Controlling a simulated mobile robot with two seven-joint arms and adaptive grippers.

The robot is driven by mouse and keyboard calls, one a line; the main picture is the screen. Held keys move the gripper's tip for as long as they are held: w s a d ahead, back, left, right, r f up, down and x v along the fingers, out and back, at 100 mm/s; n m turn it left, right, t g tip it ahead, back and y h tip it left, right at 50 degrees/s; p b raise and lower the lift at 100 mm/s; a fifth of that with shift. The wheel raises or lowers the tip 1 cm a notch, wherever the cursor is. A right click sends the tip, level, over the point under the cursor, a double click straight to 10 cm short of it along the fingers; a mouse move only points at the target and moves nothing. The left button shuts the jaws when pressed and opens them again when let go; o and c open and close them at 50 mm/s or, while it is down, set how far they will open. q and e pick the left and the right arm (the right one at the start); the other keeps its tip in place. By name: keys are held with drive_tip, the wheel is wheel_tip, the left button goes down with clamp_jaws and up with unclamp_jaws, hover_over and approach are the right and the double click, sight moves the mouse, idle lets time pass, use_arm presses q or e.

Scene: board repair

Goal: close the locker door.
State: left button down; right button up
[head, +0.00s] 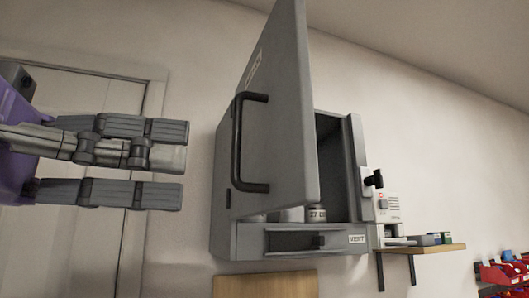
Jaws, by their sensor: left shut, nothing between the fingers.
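The locker (345,190) is a grey box on the wall in the middle of the head view. Its grey door (280,110) stands open, swung out at an angle in front of the box. The dark interior shows to the right of the door. A black bar handle (238,145) is on the door's face, toward its left side. My left gripper (184,162) is left of the door and handle, apart from both. Its fingers point right, and it is shut and empty. My right gripper is not in view.
Small jars (317,214) stand inside the locker at the bottom, partly hidden by the door. A drawer (290,240) is below them. A wooden shelf (440,248) with a small machine (386,208) is at the right. Red bins (497,273) are at far right.

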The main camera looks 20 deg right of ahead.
sight(295, 172)
use_arm(q)
drive_tip(key=d+p, duration=0.1)
drive_tip(key=d, duration=0.7)
drive_tip(key=shift+s+r+p, duration=0.2)
drive_tip(key=shift+p, duration=0.2)
drive_tip(key=shift+d+f, duration=0.15)
drive_tip(key=shift+d, duration=0.45)
drive_tip(key=shift+w, duration=0.1)
drive_tip(key=shift+w, duration=0.15)
